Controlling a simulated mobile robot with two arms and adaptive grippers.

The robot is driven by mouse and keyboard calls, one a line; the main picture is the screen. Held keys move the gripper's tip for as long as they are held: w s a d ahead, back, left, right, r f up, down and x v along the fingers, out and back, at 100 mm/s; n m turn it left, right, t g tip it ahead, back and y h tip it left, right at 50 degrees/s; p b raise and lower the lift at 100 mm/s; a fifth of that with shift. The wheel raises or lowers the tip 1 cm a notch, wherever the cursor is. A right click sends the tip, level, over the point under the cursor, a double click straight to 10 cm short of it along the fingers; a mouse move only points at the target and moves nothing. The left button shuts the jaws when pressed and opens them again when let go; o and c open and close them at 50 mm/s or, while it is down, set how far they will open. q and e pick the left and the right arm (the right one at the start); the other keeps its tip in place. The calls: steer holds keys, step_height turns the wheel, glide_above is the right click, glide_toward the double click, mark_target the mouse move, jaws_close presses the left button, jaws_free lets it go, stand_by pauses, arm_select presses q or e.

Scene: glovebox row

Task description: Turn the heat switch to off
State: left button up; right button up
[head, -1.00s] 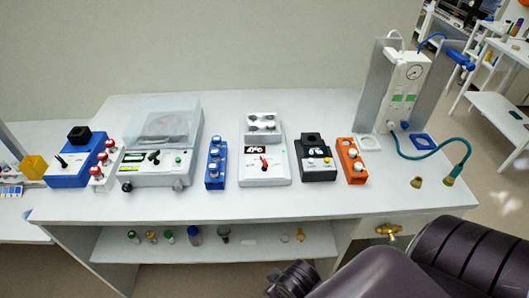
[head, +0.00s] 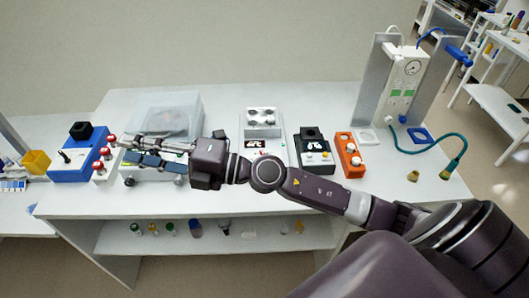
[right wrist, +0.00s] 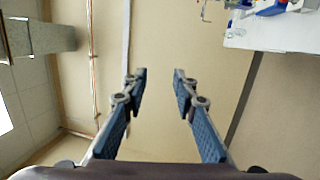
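No label reading "heat" is legible, so I cannot tell which switch is the heat switch. A blue unit (head: 68,174) with a black block on top has a small black lever (head: 64,156) at the left of the bench. A white unit (head: 278,132) mid-bench has a red lever, now largely hidden by my arm. My left gripper is not in view.
A rack of red-capped tubes (head: 101,168) stands beside the blue unit. A black unit (head: 313,148) and an orange rack (head: 350,157) stand right of centre. A gauge stand (head: 404,68) with a green hose (head: 430,153) is at the right. The bench's front strip (head: 75,203) is clear.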

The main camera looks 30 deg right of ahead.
steer(key=w+d+f+n+g+h, duration=0.1)
steer(key=d+f+n+g+h, duration=0.2)
steer(key=f, duration=0.4)
steer(key=d+f+n+g+h, duration=0.3)
steer(key=f+n+g, duration=0.1)
steer(key=f, duration=0.3)
steer(key=w+d+f+m+h, duration=0.1)
steer(key=d+f+h, duration=0.15)
steer(key=d, duration=0.65)
steer(key=w+d+f+g+h, duration=0.1)
steer(key=d+h, duration=0.3)
steer(key=d, duration=0.6)
steer(key=w+d+f+m+h, duration=0.15)
steer(key=d+h, duration=0.25)
steer(key=d, duration=0.5)
steer(key=shift+n, duration=0.45)
steer(key=p+x, duration=0.1)
steer(key=x, duration=0.2)
steer(key=s+p+x, duration=0.1)
steer(key=p+x, duration=0.1)
steer(key=x, duration=0.1)
steer(key=shift+f, duration=0.35)
steer(key=shift+w+f, duration=0.2)
steer(key=shift+f, duration=0.25)
jaws_close()
